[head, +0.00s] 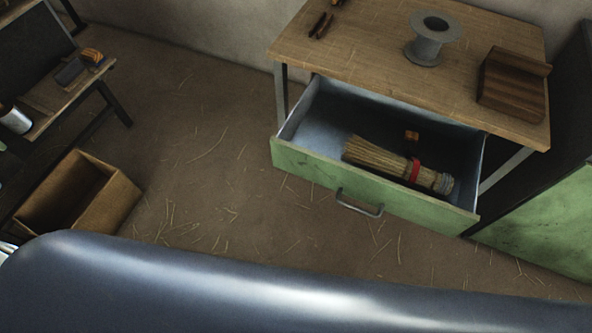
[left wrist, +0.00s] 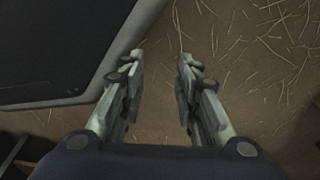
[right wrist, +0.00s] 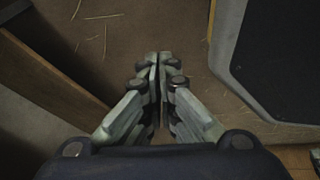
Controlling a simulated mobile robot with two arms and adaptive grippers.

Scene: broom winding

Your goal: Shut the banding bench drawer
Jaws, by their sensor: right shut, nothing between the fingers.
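The banding bench (head: 390,50) stands at the upper right in the head view. Its green-fronted drawer (head: 310,168) is pulled well open, with a grey metal handle (head: 360,204) on the front. A straw broom head (head: 375,156) with a red band lies inside, and a small brown block (head: 411,136) lies behind it. My left gripper (left wrist: 159,72) is open and empty above the straw-strewn floor. My right gripper (right wrist: 158,60) is shut on nothing, also above the floor. Neither gripper shows in the head view, and neither wrist view shows the drawer.
A grey spool (head: 428,50), a brown wooden block (head: 512,82) and a dark tool (head: 321,25) lie on the bench top. A green-fronted cabinet (head: 545,225) stands close at the right. An open cardboard box (head: 105,205) is at the left. Floor before the drawer holds only loose straw.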

